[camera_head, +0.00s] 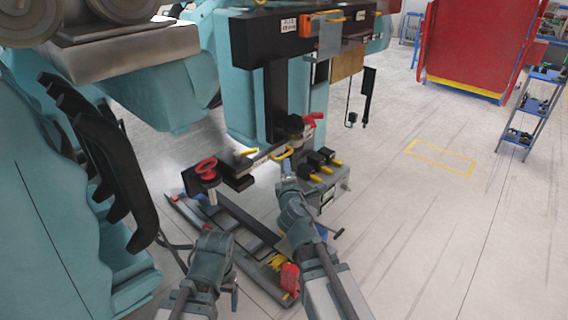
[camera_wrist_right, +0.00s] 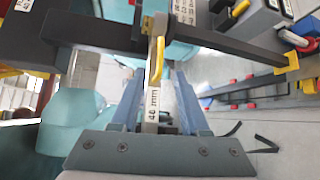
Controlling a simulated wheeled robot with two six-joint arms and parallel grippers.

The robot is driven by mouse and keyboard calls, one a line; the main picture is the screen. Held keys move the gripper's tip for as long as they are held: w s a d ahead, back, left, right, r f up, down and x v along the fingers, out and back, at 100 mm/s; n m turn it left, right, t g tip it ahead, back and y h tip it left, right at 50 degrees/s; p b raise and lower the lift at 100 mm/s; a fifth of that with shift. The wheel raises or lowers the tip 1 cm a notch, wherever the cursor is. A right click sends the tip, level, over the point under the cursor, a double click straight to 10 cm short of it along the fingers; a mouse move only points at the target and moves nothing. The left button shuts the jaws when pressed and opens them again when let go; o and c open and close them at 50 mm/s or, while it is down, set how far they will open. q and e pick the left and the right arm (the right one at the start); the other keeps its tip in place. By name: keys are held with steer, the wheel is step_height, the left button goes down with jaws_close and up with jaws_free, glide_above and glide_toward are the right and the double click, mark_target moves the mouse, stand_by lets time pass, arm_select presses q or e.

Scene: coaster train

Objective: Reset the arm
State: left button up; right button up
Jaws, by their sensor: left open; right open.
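My right arm reaches up the middle of the head view, with its gripper (camera_head: 285,165) just below a yellow-handled dark bar (camera_head: 282,153). In the right wrist view the right gripper (camera_wrist_right: 157,95) is open, its two fingers apart on either side of a pale strip marked "46 mm" (camera_wrist_right: 152,105). I cannot tell whether they touch it. My left arm comes in lower and further left; its gripper (camera_head: 214,240) is open, with its fingers hard to make out, beside the floor rails and apart from the red-handled part.
A red ring handle (camera_head: 206,166) sits on a dark block left of the right gripper. Black blocks with yellow handles (camera_head: 320,162) stand to its right. Dark rails (camera_head: 235,220) lie below, with a red piece (camera_head: 290,278) near my right arm.

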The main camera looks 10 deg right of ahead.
steer(key=shift+v, duration=0.95)
steer(key=shift+s, duration=0.1)
steer(key=s+a+f+m+g+p, duration=0.2)
steer(key=s+a+f+m+g, duration=0.2)
steer(key=s+f+m+g, duration=0.55)
steer(key=s+a+f+m+g, duration=0.2)
steer(key=s+a+f+g, duration=0.1)
steer(key=s, duration=0.4)
steer(key=s+a+f+m+g+y, duration=0.1)
steer(key=s+a+f+m+g, duration=0.1)
steer(key=s+a, duration=0.3)
steer(key=s+f+g, duration=0.1)
steer(key=s, duration=0.2)
steer(key=shift+s+a+f+g+y+p, duration=0.2)
steer(key=shift+a+g+y+p, duration=0.05)
steer(key=shift+g+y+p, duration=0.1)
